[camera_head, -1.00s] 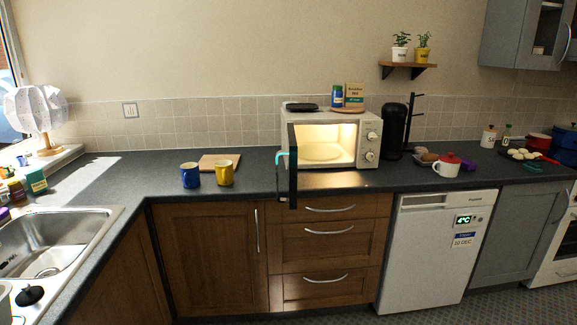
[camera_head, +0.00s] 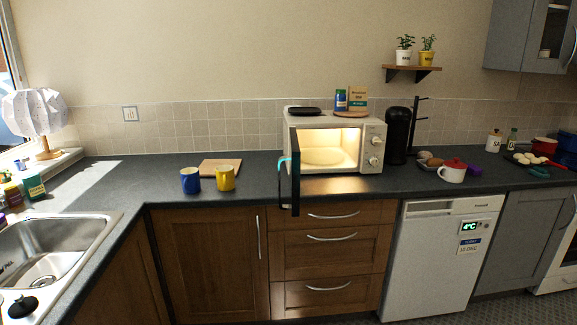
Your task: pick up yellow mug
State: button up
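The yellow mug (camera_head: 226,178) stands upright on the dark worktop, left of the microwave. A blue mug (camera_head: 190,181) stands just to its left, with a narrow gap or slight overlap between them in this view. A wooden board (camera_head: 220,168) lies flat behind the two mugs. My gripper does not show in the head camera view, so its state and its place relative to the mug are hidden.
The microwave (camera_head: 378,150) is lit inside, and its open door (camera_head: 295,185) sticks out over the worktop's front edge, right of the mugs. The sink (camera_head: 100,227) is at the lower left. Worktop (camera_head: 150,178) left of the mugs is clear.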

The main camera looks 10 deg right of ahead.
aim_at(225, 174)
jog(key=u, duration=0.2)
jog(key=i, duration=1.55)
jog(key=z, duration=0.2)
